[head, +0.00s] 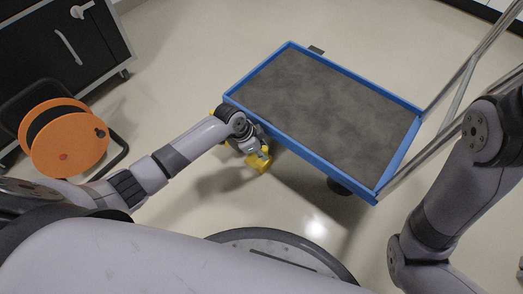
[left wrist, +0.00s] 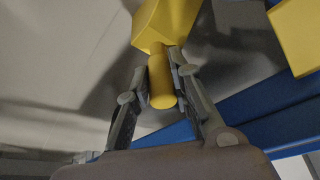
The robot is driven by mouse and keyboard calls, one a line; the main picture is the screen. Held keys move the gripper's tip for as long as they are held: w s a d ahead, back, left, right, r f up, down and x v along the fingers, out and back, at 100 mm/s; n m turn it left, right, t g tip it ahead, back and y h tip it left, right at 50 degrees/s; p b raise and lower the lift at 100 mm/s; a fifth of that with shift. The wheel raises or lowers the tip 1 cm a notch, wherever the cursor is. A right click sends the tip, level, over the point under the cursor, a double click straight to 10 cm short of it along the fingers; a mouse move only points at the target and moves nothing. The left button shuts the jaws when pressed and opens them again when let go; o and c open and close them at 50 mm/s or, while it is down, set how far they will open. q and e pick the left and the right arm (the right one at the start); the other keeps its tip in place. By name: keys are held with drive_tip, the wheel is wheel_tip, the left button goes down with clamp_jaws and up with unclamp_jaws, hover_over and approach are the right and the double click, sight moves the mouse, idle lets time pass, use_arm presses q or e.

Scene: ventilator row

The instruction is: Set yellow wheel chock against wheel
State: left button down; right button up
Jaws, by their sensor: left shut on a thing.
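A yellow wheel chock (head: 258,162) hangs at the end of my left arm, beside the near long side of the cart. My left gripper (head: 259,150) is shut on it. In the left wrist view the fingers close on the round yellow handle of the chock (left wrist: 168,20), and the chock's block lies beyond the fingertips. A dark wheel (head: 338,187) shows under the cart's near right corner, apart from the chock. Any wheel nearer the left gripper is hidden by the cart and arm. My right gripper is out of view.
The cart has a blue rim (head: 310,156) and a grey deck (head: 325,100); its metal handle (head: 465,75) rises at right. A second yellow piece (left wrist: 298,35) shows in the left wrist view. An orange cable reel (head: 65,140) stands left. Floor around the cart looks clear.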

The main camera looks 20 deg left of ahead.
use_arm(q)
drive_tip(key=c, duration=1.4)
unclamp_jaws()
drive_tip(key=shift+c, duration=0.2)
